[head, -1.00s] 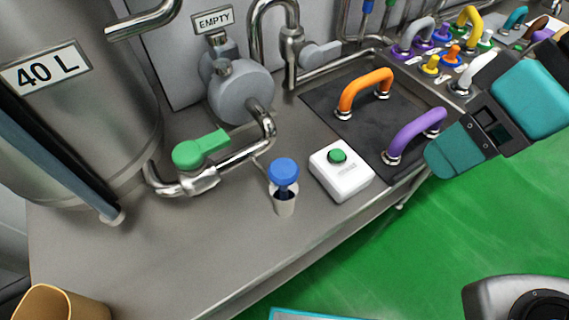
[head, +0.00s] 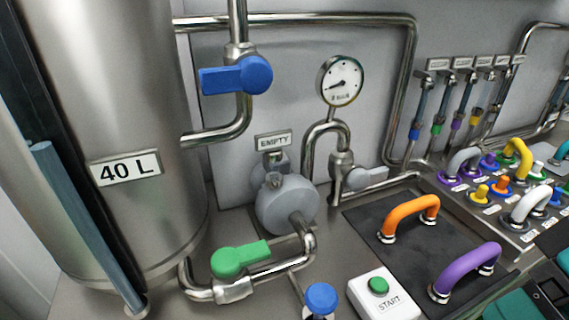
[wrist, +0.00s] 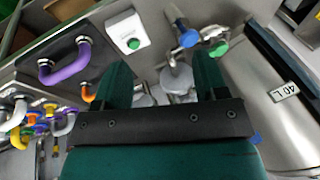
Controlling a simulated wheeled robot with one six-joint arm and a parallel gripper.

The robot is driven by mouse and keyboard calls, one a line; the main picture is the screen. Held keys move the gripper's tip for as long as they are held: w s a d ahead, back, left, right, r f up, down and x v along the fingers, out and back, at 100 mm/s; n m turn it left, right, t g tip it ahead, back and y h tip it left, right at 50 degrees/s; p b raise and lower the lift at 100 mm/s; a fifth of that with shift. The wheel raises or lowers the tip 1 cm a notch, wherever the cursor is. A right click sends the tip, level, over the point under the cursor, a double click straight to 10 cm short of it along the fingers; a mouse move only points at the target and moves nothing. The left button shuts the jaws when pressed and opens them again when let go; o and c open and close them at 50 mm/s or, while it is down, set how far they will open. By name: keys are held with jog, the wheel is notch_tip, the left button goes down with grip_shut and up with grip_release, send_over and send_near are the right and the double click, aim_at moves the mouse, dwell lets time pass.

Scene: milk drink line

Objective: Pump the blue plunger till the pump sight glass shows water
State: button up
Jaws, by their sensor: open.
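The blue plunger (head: 321,299) stands on the steel bench at the bottom of the head view, its lower part cut off by the frame. It also shows in the wrist view (wrist: 188,38), beyond the fingers and apart from them. The grey pump (head: 287,205) is behind it, with a sign (head: 273,141) above it reading EMPTY. I cannot make out water in a sight glass. My gripper (wrist: 162,75) is open, with two dark green fingers spread and nothing between them.
A white box with a green START button (head: 379,286) stands right of the plunger. A green valve handle (head: 240,258) is to its left. Orange (head: 411,213) and purple (head: 467,271) handles rise from a dark panel. The 40 L tank (head: 110,110) fills the left.

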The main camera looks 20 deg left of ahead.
dwell(0.7)
jog(key=c, duration=1)
jog(key=shift+w+a+r, duration=0.15)
jog(key=shift+w+r, duration=0.05)
grip_shut()
jog(key=w+a+h+p, duration=0.2)
jog(key=w+a+p, duration=0.1)
jog(key=a, duration=0.6)
jog(key=w+a+f+n+h+p, duration=0.1)
jog(key=w+a+h+p, duration=0.1)
jog(key=a, duration=0.8)
jog(key=shift+w+p, duration=0.4)
jog(key=shift+w, duration=0.15)
